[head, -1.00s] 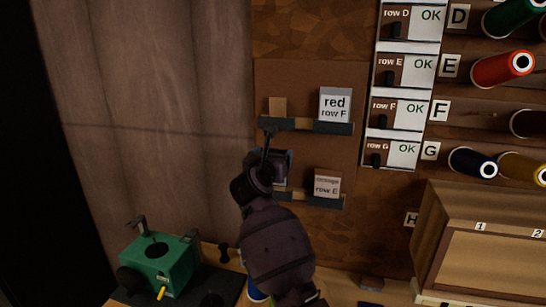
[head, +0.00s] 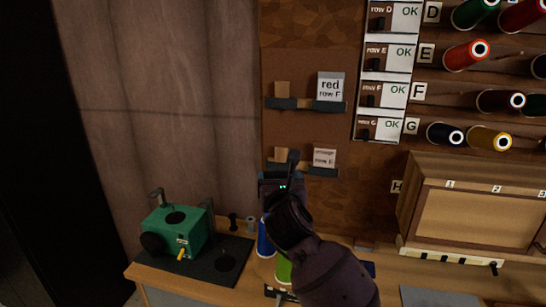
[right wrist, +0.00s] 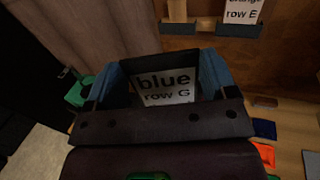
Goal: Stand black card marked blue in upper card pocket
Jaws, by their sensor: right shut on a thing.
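My right gripper (right wrist: 160,80) is shut on a card (right wrist: 165,88) with a white label reading "blue row G", held between its two blue-grey fingers. In the head view this gripper (head: 281,180) is in front of the board, by the lower ledge; the card is not clearly seen there. The upper card pocket (head: 282,104) is a dark ledge with a bare tan backing above it, empty of a card. A card marked "red row F" (head: 330,86) stands to its right. My left gripper is not in view.
The lower ledge holds a card marked "orange row E" (head: 324,157). A green winder (head: 178,229) stands on the bench at left. Blue (head: 264,238) and green (head: 284,270) spools stand beneath my right arm. A wooden cabinet (head: 470,208) and thread spools are at right.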

